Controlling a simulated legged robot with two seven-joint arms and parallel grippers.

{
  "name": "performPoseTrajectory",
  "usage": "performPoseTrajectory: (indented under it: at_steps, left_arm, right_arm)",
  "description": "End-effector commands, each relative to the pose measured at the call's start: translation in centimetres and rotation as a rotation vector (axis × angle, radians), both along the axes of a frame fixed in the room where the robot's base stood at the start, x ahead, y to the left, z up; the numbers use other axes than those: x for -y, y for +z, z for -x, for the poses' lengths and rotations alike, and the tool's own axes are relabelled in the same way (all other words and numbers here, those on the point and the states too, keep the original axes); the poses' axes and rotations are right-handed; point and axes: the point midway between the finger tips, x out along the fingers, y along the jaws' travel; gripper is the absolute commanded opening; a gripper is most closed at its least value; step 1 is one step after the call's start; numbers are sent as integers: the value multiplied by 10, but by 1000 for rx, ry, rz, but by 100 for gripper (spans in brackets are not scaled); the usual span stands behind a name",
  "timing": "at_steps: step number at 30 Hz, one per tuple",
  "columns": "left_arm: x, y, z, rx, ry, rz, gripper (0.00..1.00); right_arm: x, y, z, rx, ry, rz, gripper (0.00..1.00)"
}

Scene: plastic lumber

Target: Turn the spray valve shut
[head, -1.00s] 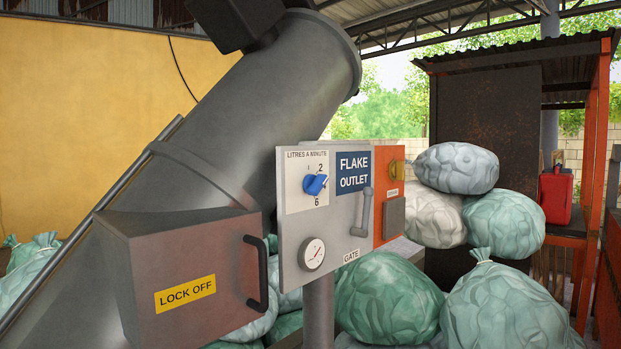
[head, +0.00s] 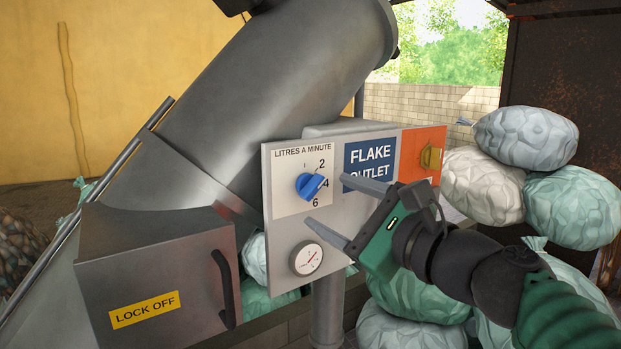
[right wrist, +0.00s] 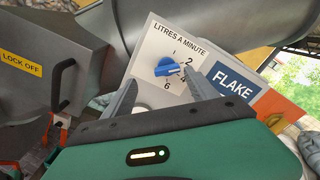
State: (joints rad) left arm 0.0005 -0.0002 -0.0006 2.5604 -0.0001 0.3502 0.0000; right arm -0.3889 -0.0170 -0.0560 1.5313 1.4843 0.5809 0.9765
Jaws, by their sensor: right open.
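The spray valve is a blue knob (head: 310,186) on a pale dial plate marked "LITRES A MINUTE", with 2, 4 and 6 on its right side. The knob's bar points to the right, close to the 4. It also shows in the right wrist view (right wrist: 167,67), ahead of and between the fingers. My right gripper (head: 327,200) is open and empty. Its two grey fingers are spread in front of the panel, to the right of and below the knob, and appear apart from it. My left gripper is not in view.
The panel also carries a round gauge (head: 306,259), a "FLAKE OUTLET" sign (head: 369,160) and a yellow knob (head: 431,156) on an orange plate. A grey "LOCK OFF" box (head: 150,270) with a black handle stands at left. Several stuffed bags (head: 526,136) lie at right.

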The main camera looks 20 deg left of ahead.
Motion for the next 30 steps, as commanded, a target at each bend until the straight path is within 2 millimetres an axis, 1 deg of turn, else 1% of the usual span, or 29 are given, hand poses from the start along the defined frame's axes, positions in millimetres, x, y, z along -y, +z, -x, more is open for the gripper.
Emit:
performPoseTrajectory:
  at_steps: [1,6,8,13,19,20,30]
  left_arm:
    - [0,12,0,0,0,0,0]
    - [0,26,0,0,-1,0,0]
    - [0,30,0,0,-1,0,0]
    - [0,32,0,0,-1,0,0]
    - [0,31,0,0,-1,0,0]
    - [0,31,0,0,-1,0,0]
    - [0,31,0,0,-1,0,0]
  right_arm:
    - [-9,4,-9,-4,0,0,67]
    - [-32,4,-33,-2,-3,-3,67]
    - [-39,4,-38,0,-3,-3,67]
    - [-53,1,-43,2,-3,0,67]
    - [-57,-1,-44,1,-2,2,67]
    - [-58,-1,-44,1,-2,2,66]
    - [-55,-2,-44,0,0,2,21]
